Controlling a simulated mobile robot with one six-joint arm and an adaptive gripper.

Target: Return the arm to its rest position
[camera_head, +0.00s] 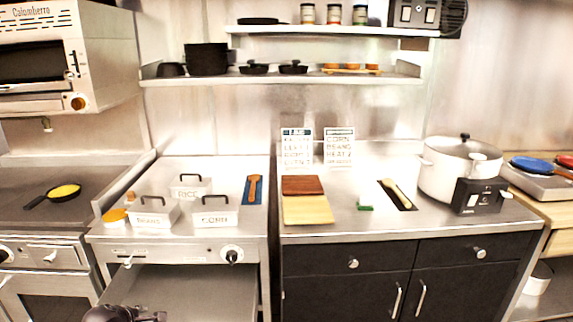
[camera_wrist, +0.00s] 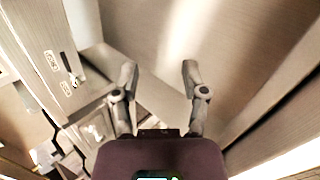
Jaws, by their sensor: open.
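My gripper (camera_wrist: 160,85) shows in the wrist view with its two fingers spread apart and nothing between them. In the head view, part of my arm's end (camera_head: 125,314) shows at the bottom left, in front of the open space below the left counter. The fingertips are not clear in that view. The wrist view looks past the fingers at plain metal surfaces and a panel with small labels at the left.
White bins labelled BEANS (camera_head: 152,222), RICE (camera_head: 188,193) and CORN (camera_head: 215,219) stand on the left counter. A large white cooker (camera_head: 455,180) stands on the right counter. A black pan with yellow food (camera_head: 62,192) is at far left. Wooden boards (camera_head: 307,209) lie mid-counter.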

